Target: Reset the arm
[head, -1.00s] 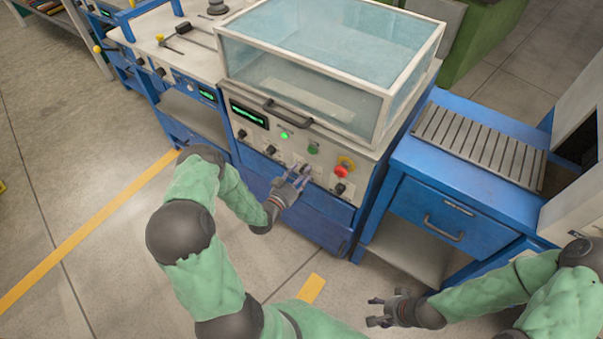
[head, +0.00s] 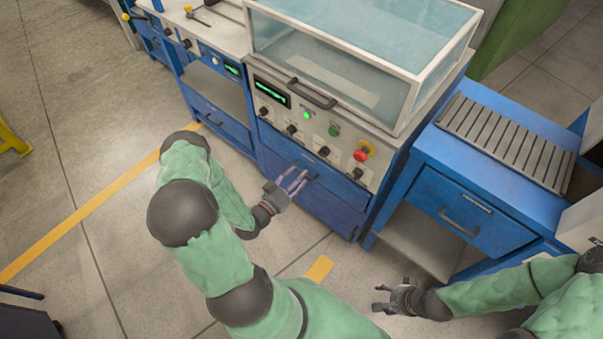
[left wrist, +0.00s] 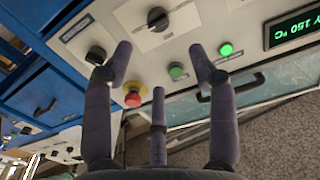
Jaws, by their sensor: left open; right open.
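My left gripper (head: 294,184) is open and empty in the head view, in front of the blue drawer front below the machine's control panel (head: 310,130). In the left wrist view its fingers (left wrist: 160,80) are spread, with the panel beyond them. That view shows a lit green button (left wrist: 226,49), a darker green button (left wrist: 176,71), a red emergency button (left wrist: 133,98), black knobs and a display (left wrist: 293,27) that reads in part 150 °C. My right gripper (head: 382,297) is open and empty above the floor at the lower right, left of the blue roller table.
A clear-covered chamber (head: 350,60) with a dark handle (head: 312,94) tops the machine. A blue cabinet (head: 470,210) with a slatted roller top (head: 505,140) stands to the right. Open floor with a yellow line (head: 90,212) lies at the left.

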